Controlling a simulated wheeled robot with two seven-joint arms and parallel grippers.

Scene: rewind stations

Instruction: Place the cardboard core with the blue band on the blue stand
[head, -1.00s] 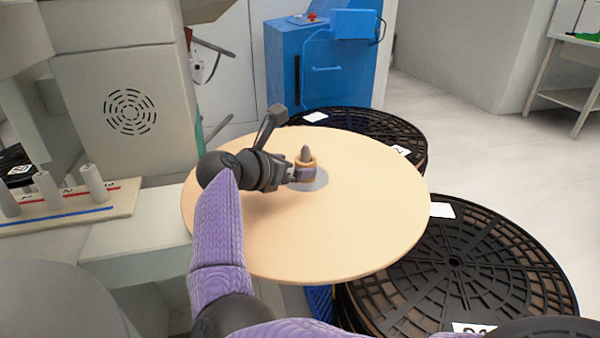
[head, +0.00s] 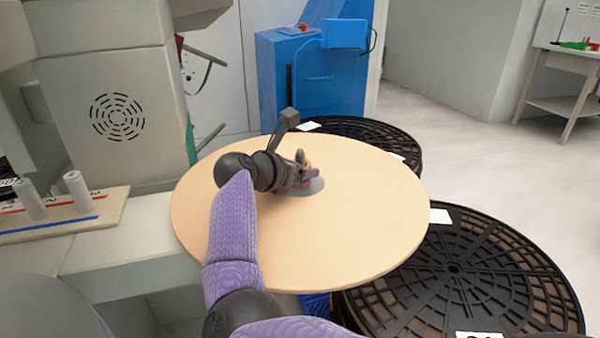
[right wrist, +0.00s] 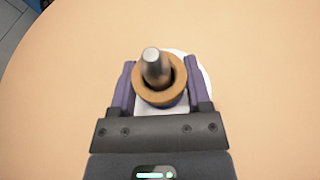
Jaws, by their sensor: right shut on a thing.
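The cardboard core (head: 308,167) is a short tan ring at the middle of a large round tan disc (head: 370,220). In the right wrist view the core (right wrist: 148,98) stands around a metal peg (right wrist: 152,62), and a bluish band shows low on its side. My right gripper (head: 304,176) is shut on the core; its purple fingers lie on either side of it in the right wrist view (right wrist: 160,80). A blue piece (head: 316,305) shows partly under the disc's front edge; I cannot tell whether it is the blue stand. My left gripper is out of view.
Black slotted reels (head: 455,268) lie at the right, close to the disc's edge. A board (head: 115,212) with white cylinders and red and blue lines is at the left, beside a grey machine (head: 110,75). A blue cabinet (head: 315,80) stands behind. Floor is open at the right.

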